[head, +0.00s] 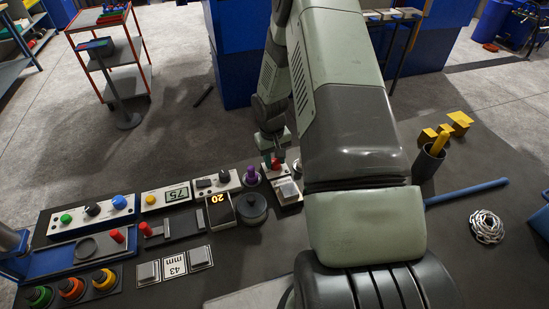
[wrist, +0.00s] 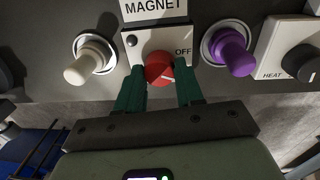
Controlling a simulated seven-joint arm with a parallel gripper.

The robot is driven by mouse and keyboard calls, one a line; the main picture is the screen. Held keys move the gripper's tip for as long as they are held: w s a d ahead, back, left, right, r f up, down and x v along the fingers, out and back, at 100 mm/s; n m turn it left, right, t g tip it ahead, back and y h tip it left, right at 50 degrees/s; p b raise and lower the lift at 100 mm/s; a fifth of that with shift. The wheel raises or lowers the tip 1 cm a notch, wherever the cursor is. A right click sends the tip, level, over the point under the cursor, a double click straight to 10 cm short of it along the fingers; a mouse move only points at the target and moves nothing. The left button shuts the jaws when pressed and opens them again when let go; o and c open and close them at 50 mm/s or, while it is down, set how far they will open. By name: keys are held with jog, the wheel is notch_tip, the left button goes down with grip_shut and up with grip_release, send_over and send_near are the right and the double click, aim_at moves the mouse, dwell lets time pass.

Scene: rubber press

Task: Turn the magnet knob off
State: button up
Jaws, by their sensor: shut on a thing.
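The magnet knob is a round red knob (wrist: 160,69) with a white mark, on a white plate (wrist: 135,45) below a "MAGNET" label (wrist: 157,8). The word "OFF" stands at the plate's right, and the white mark points roughly that way. My gripper (wrist: 161,75) has its two green fingers on either side of the knob and is shut on it. In the head view the red knob (head: 275,162) shows at the far edge of the dark table, with my gripper (head: 273,152) above it.
A cream knob (wrist: 83,66) stands to the left and a purple knob (wrist: 231,51) to the right, both close to my fingers. A "HEAT" panel (wrist: 280,55) with a black knob lies further right. In the head view, other control panels (head: 92,217) fill the table's left side.

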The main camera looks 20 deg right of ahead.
aim_at(274, 163)
jog(key=n, duration=0.5)
jog(key=shift+s+n, duration=0.1)
jog(key=shift+n, duration=2.5)
jog(key=shift+t, duration=0.3)
jog(key=o, duration=1)
jog(key=shift+o, duration=0.2)
notch_tip(274, 163, up, 11)
jog(key=shift+s+a, duration=0.15)
jog(key=shift+s, duration=0.15)
jog(key=shift+f, duration=0.15)
